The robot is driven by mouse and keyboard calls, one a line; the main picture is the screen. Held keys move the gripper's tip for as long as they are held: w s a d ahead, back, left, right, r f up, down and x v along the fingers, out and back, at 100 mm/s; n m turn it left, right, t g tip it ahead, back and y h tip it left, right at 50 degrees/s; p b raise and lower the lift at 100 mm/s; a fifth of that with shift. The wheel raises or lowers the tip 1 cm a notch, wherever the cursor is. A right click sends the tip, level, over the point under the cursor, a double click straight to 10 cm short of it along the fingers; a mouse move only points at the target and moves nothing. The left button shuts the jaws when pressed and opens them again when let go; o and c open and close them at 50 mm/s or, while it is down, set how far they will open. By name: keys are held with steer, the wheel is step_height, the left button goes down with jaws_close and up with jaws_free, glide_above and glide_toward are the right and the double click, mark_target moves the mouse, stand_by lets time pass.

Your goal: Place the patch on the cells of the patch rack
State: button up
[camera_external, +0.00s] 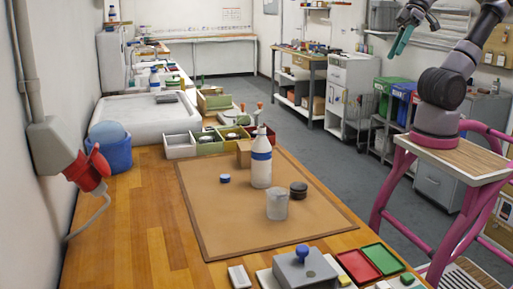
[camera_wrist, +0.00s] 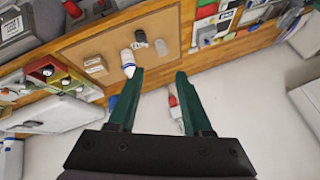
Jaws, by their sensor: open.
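My gripper (camera_external: 400,42) is raised at the upper right of the external view, far from the tabletop things. In the wrist view my gripper (camera_wrist: 160,72) has its two green fingers wide apart, with nothing between them. A row of open cells (camera_external: 180,146) stands at the back left of the wooden table; I cannot tell whether it is the patch rack. Some of its cells hold small items. Part of a cell row with red edges (camera_wrist: 41,70) shows at the left of the wrist view. I cannot make out the patch for certain in either view.
A brown mat (camera_external: 225,222) carries a white bottle (camera_external: 261,168), a grey cup (camera_external: 277,205), a dark round tin (camera_external: 298,190), a blue cap (camera_external: 225,178) and a cardboard box (camera_external: 243,153). A grey box (camera_external: 303,271) and red (camera_external: 357,266) and green (camera_external: 383,259) trays line the front.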

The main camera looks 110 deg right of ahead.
steer(key=w+d+f+n+h, duration=0.2)
steer(key=w+d+f+n, duration=0.1)
steer(key=w+f+n, duration=1.35)
steer(key=w+a+f+n, duration=0.1)
steer(key=w+f+n, duration=0.4)
steer(key=f+n, duration=0.2)
steer(key=w+a+f+n+t, duration=0.1)
steer(key=w+f+n, duration=0.5)
steer(key=f+n, duration=0.2)
steer(key=w+a+f+n, duration=0.1)
steer(key=w+f+n, duration=0.5)
steer(key=f+n, duration=0.1)
steer(key=shift+w+a+f+n+t, duration=0.1)
steer(key=shift+w+f+n+t, duration=0.25)
steer(key=shift+n, duration=0.4)
steer(key=shift+s, duration=0.1)
jaws_close()
